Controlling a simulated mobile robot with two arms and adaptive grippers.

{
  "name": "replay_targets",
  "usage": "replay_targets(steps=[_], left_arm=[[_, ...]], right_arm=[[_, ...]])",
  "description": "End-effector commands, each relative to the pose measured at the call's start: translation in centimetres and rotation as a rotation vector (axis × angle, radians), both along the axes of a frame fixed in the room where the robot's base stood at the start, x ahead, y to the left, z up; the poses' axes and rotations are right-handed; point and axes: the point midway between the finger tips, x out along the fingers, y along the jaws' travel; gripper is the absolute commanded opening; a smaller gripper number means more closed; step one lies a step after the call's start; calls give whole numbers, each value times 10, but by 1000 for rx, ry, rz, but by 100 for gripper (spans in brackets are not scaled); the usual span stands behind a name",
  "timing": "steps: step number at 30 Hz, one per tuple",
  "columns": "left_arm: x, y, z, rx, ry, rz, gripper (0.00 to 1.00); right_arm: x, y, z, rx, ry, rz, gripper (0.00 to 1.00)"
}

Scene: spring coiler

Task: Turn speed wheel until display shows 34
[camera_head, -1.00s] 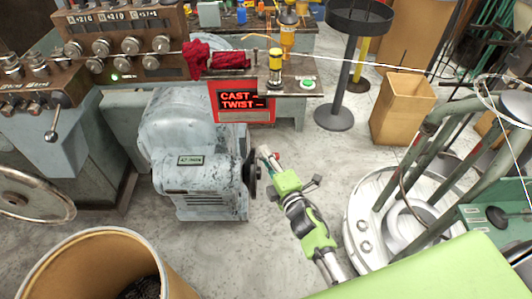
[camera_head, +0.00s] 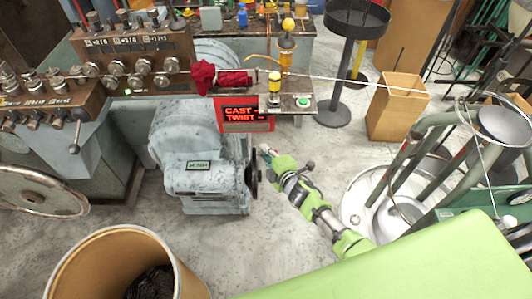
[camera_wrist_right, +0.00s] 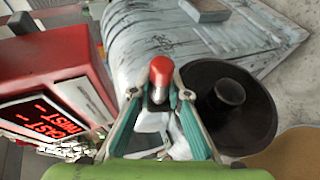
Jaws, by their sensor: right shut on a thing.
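The black speed wheel (camera_head: 251,175) is on the right side of the grey motor housing (camera_head: 195,150). It shows as a round black disc with a hub in the right wrist view (camera_wrist_right: 240,118). A small display (camera_head: 198,165) is on the housing front; its digits are too small to read surely. My right gripper (camera_head: 269,155) is beside the wheel's upper edge. In the right wrist view its two fingers (camera_wrist_right: 158,88) are shut on a red-ended handle (camera_wrist_right: 161,70). Where the handle joins the wheel is hidden. My left gripper is not in view.
A red "CAST TWIST" sign (camera_head: 243,114) hangs above and behind the wheel. A cardboard drum (camera_head: 118,238) stands at the front left. A round metal base with upright tubes (camera_head: 356,205) stands to the right.

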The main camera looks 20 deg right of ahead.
Motion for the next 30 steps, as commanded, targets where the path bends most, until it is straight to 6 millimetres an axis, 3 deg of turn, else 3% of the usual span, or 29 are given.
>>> replay_targets(steps=[18,19,20,30], left_arm=[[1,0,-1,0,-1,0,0],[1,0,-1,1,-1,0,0],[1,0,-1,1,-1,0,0],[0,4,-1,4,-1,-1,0]], right_arm=[[4,-1,0,-2,-3,-1,0],[4,-1,0,-2,-3,-1,24],[4,-1,0,-2,-3,-1,31],[3,-1,0,-1,-2,0,34]])
